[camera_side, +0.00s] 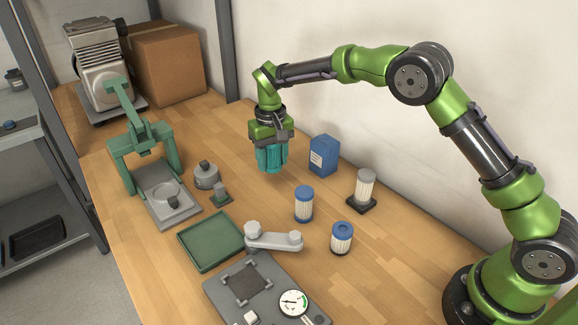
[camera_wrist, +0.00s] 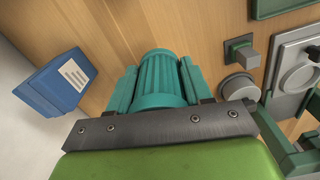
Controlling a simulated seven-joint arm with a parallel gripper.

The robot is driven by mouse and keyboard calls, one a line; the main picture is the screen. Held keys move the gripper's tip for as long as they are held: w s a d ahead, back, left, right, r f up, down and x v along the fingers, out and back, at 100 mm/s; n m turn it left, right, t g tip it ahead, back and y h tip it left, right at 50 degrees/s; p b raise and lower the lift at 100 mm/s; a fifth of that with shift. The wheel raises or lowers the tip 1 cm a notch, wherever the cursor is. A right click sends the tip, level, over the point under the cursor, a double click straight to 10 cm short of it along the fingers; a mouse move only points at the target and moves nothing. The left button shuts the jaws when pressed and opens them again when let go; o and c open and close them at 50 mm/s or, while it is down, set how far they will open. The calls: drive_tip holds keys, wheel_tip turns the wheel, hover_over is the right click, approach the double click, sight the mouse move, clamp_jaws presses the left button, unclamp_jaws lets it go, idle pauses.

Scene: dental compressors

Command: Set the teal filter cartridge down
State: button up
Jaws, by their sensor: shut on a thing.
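The teal filter cartridge (camera_side: 271,158) is ribbed and cylindrical. It hangs upright below my gripper (camera_side: 270,148) in the side view, and seems to be a little above the wooden table. In the wrist view the cartridge (camera_wrist: 160,80) sits between the two teal fingers of my gripper (camera_wrist: 157,85), which are shut on it. Its top is hidden by my gripper.
A blue box (camera_side: 323,155) stands right of the cartridge. Two blue-capped filters (camera_side: 303,203) (camera_side: 341,238) and a white filter on a black base (camera_side: 364,190) stand nearer. A green tray (camera_side: 211,241), a grey knobbed part (camera_side: 206,175) and a green press (camera_side: 145,150) are left.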

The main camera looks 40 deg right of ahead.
drive_tip(key=shift+s+a+r, duration=0.1)
drive_tip(key=shift+a+r, duration=0.5)
drive_tip(key=shift+r, duration=0.35)
drive_tip(key=a+n, duration=0.1)
drive_tip(key=a, duration=0.1)
drive_tip(key=s+a+n, duration=0.1)
drive_tip(key=a, duration=0.2)
drive_tip(key=a+n, duration=0.1)
drive_tip(key=a, duration=0.2)
drive_tip(key=shift+s+a+n, duration=0.1)
drive_tip(key=shift+s+n, duration=0.1)
drive_tip(key=shift+n, duration=0.2)
drive_tip(key=n, duration=0.9)
hover_over(221, 232)
drive_tip(key=shift+r, duration=0.4)
drive_tip(key=shift+r+n, duration=0.2)
drive_tip(key=shift+n, duration=0.8)
drive_tip(key=shift+f, duration=0.15)
drive_tip(key=shift+n, duration=0.3)
wheel_tip(221, 232, down, 10)
drive_tip(key=shift+r, duration=0.15)
drive_tip(key=o, duration=0.8)
drive_tip(key=shift+f, duration=0.2)
drive_tip(key=shift+c, duration=0.2)
